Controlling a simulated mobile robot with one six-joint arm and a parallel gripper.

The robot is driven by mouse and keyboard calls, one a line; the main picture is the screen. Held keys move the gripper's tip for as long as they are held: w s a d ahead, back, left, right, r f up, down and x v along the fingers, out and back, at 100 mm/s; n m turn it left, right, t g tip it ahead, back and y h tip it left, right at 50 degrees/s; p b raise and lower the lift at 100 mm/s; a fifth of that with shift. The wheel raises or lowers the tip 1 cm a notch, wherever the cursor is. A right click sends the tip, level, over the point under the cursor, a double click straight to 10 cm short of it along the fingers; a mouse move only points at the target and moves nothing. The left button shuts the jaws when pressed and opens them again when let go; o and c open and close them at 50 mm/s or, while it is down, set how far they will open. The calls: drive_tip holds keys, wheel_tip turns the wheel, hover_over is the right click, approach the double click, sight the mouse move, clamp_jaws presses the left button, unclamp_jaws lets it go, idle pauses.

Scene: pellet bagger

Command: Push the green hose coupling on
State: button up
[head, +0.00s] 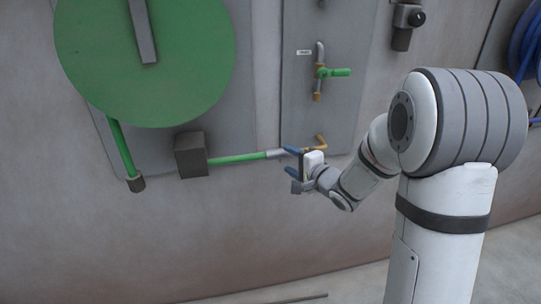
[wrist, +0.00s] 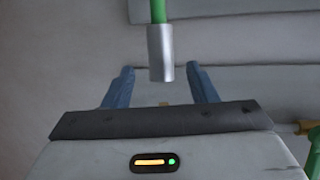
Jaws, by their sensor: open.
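The green hose (head: 238,158) comes out of a dark box and ends in a silver coupling (head: 276,153) close to my fingers. In the wrist view the silver coupling (wrist: 160,53) hangs on the green hose (wrist: 158,11), its lower end appearing between my fingertips. My gripper (head: 290,161) is open with blue fingers apart; it also shows in the wrist view (wrist: 161,72). No finger clearly touches the coupling, and its depth between them is hard to tell. A brass pipe elbow (head: 320,143) shows just beyond my gripper, its end partly hidden.
A large green reel (head: 150,60) is on the wall at left, above the dark guide box (head: 191,155). A valve with a green handle (head: 336,72) is on the grey panel above my gripper. A blue hose coil (head: 527,45) hangs at far right. Open space lies below my gripper.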

sight(281, 156)
drive_tip(key=shift+w+a+f, duration=0.1)
drive_tip(key=shift+w+a, duration=0.15)
drive_tip(key=shift+a, duration=0.1)
drive_tip(key=x, duration=0.7)
drive_tip(key=shift+s, duration=0.1)
clamp_jaws()
